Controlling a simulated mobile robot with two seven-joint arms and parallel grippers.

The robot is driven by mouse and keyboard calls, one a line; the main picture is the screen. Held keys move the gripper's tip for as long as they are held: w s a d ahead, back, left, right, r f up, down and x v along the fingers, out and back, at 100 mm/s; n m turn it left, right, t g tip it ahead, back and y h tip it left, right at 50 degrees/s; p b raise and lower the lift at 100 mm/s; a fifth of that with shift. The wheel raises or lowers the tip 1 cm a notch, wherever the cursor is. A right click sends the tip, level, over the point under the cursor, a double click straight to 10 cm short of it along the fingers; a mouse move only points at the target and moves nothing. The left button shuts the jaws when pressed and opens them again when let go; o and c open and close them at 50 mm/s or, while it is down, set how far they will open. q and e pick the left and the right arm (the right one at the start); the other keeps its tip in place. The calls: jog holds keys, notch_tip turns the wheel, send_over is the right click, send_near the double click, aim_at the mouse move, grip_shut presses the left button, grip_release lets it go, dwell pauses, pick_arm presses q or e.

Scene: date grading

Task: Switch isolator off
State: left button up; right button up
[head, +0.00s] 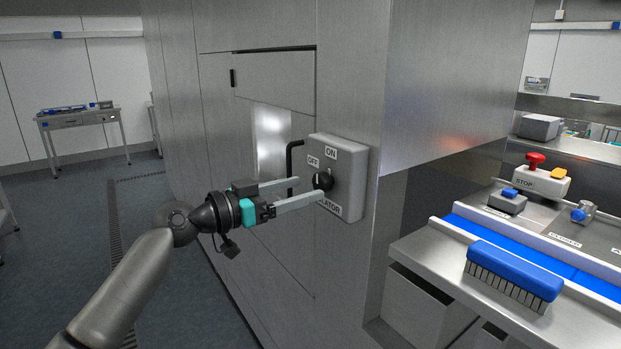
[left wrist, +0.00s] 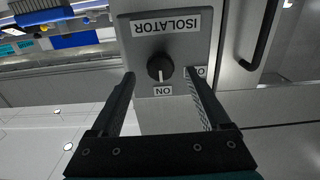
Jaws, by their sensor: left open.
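The isolator (head: 348,188) is a grey box on the steel cabinet wall, with ON, OFF and ISOLATOR labels. Its round black knob (head: 322,181) sits in the middle of the face. In the left wrist view, which is upside down, the knob (left wrist: 160,67) has a white mark pointing toward the ON label (left wrist: 163,91). My left gripper (head: 310,188) is open, its two fingers reaching toward the knob from either side. In the wrist view the knob lies between and beyond the fingertips; contact cannot be told. One finger partly hides the OFF label. My right gripper is not in view.
A black handle (head: 291,168) is on the cabinet just left of the box. To the right, a bench holds a blue brush (head: 514,272), a blue belt (head: 530,257) and a red STOP button (head: 535,160). Open floor lies at left, with a far table (head: 83,119).

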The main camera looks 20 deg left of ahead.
aim_at(324, 182)
pick_arm(q)
jog(key=shift+x, duration=1.5)
grip_shut()
